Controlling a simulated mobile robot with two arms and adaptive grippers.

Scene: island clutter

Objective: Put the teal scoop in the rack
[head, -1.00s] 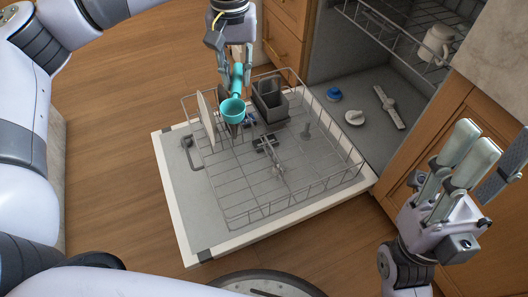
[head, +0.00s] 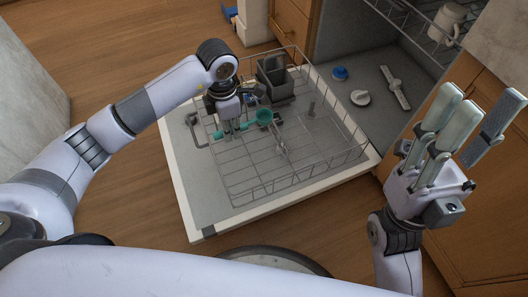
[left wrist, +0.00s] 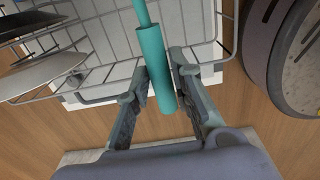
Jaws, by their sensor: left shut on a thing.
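My left gripper (head: 229,126) is shut on the handle of the teal scoop (head: 264,116), over the left part of the dishwasher's lower rack (head: 300,187). The scoop lies roughly level, its bowl to the right. I cannot tell whether it touches the rack wires. My right gripper (head: 468,128) is open and empty at the right, away from the rack.
The rack sits on the open door. A grey cutlery basket (head: 274,80) stands at its back. Plates (left wrist: 45,70) are beside my gripper in the left wrist view. A white mug (head: 446,24) is in the upper rack. The rack's front and right are largely clear.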

